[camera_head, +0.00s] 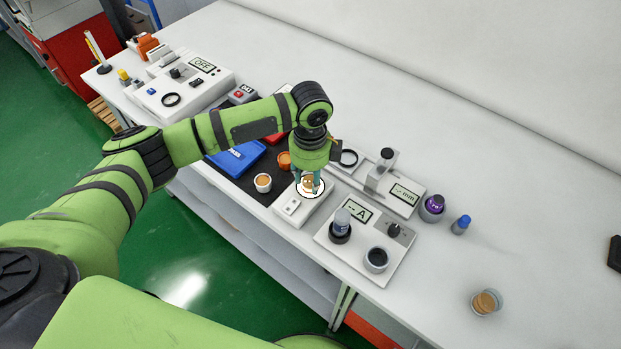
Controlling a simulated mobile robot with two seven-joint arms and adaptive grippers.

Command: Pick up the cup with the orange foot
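My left gripper (310,181) points down over a small white device with a round white plate (308,193). A small orange-and-white item (307,182) shows between its fingers, close above or on that plate. I cannot tell whether the fingers touch it. A small white cup with orange contents (263,183) stands on the dark mat left of the gripper. An orange round piece (284,160) lies just behind it. A clear cup with a brown-orange disc (486,302) stands alone at the right front. Which cup has an orange foot is not clear. My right gripper is not recognisable.
Right of the gripper stand a white meter panel (370,268) with a dark cup and a jar, a measuring device (405,196), a purple-topped jar (432,208) and a blue-capped bottle (461,224). A blue tray (236,160) lies left.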

